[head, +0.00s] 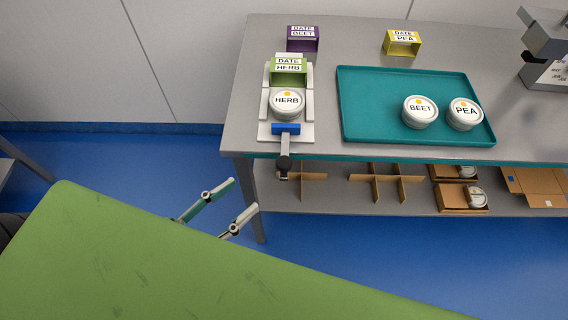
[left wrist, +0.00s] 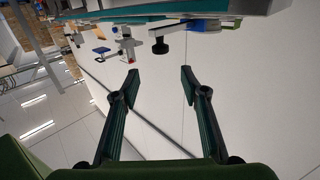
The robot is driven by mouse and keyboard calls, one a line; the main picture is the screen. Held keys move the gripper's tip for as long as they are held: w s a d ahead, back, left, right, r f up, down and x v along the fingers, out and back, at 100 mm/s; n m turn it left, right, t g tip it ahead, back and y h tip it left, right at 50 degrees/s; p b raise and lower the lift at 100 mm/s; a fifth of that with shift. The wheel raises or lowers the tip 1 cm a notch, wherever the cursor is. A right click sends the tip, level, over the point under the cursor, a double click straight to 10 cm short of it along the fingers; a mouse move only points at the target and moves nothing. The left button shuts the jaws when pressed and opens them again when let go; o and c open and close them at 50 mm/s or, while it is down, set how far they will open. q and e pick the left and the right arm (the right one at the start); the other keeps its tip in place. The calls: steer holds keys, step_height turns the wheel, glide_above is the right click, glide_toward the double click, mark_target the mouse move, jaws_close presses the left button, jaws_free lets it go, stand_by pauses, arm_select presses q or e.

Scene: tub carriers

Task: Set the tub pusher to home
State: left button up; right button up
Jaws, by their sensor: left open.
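The tub pusher (head: 286,129) is a blue block with a grey handle (head: 284,148) ending in a black knob (head: 284,163). It sits at the near end of the white carrier (head: 272,136), close in front of the HERB tub (head: 286,105). The handle reaches past the table's front edge. A green DATE HERB block (head: 289,72) stands behind the tub. My left gripper (head: 243,195) is open and empty, in front of the table and below left of the knob. In the left wrist view the knob (left wrist: 160,46) shows beyond my open fingers (left wrist: 159,75). My right gripper is not in view.
A teal tray (head: 370,125) holds a BEET tub (head: 420,112) and a PEA tub (head: 465,114). Purple (head: 303,39) and yellow (head: 403,43) date blocks stand behind. A lower shelf (head: 330,204) holds cardboard dividers and boxes. A grey machine (head: 545,48) stands at the right.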

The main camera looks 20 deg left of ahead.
mark_target(278, 167)
arm_select(q)
steer(key=p+x, duration=0.1)
steer(key=x, duration=1.2)
steer(key=shift+w+f, duration=0.1)
steer(key=shift+f, duration=0.05)
